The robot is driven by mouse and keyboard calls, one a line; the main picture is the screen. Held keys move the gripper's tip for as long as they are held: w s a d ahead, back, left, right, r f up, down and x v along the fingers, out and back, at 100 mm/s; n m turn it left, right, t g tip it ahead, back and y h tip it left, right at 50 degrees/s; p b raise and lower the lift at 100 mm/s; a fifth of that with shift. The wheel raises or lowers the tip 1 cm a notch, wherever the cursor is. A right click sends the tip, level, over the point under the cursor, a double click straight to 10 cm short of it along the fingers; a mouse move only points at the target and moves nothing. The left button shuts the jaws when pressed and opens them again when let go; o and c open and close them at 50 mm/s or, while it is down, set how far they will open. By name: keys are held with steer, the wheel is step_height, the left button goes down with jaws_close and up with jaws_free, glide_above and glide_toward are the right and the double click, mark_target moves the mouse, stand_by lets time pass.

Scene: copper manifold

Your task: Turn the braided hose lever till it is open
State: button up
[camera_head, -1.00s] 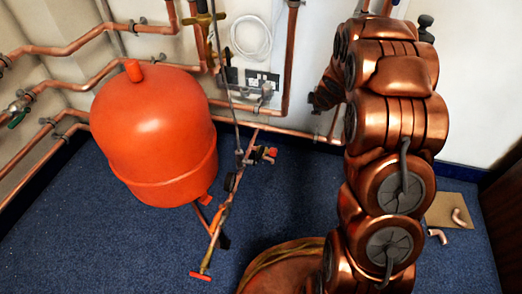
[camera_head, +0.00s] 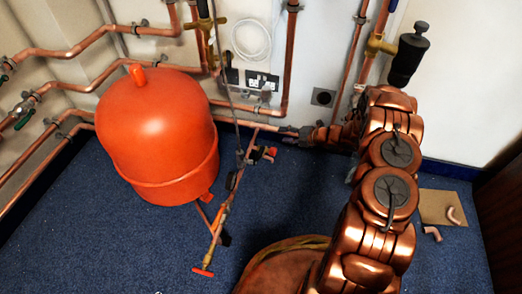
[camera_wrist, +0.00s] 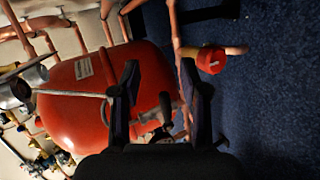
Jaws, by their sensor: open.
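The braided hose (camera_head: 226,90) hangs down the wall in the head view, ending at a small valve on the sloping copper pipe. A dark lever (camera_head: 232,180) shows on that pipe. In the wrist view, the grey hose (camera_wrist: 75,94) crosses the red vessel, and a black lever-like part (camera_wrist: 166,108) shows between my fingers. I cannot tell whether they touch it. My gripper (camera_wrist: 160,78) is open, with its two dark fingers pointing toward the vessel and pipework. In the head view my gripper (camera_head: 292,132) is small and dark, to the right of the valve.
The large red vessel (camera_head: 158,135) stands left of the valve. Copper pipes (camera_head: 240,104) run along the wall. Blue carpet (camera_head: 110,230) is clear in front.

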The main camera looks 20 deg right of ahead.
mark_target(261, 150)
steer(key=s+a+f+n+g+y, duration=0.1)
steer(key=s+a+f+n+y, duration=0.15)
steer(key=s+a+y, duration=0.35)
steer(key=shift+n+h, duration=0.45)
steer(key=shift+h, duration=0.15)
steer(key=shift+s+a+r+b+x, duration=0.1)
steer(key=shift+b+x, duration=0.2)
steer(key=shift+x, duration=0.7)
steer(key=shift+s+a+r+b+x, duration=0.15)
steer(key=shift+b+x, duration=0.1)
steer(key=shift+x, duration=0.75)
steer(key=shift+s+r+b+x, duration=0.1)
steer(key=shift+b+x, duration=0.2)
steer(key=shift+x, duration=0.7)
steer(key=shift+c, duration=0.3)
jaws_close()
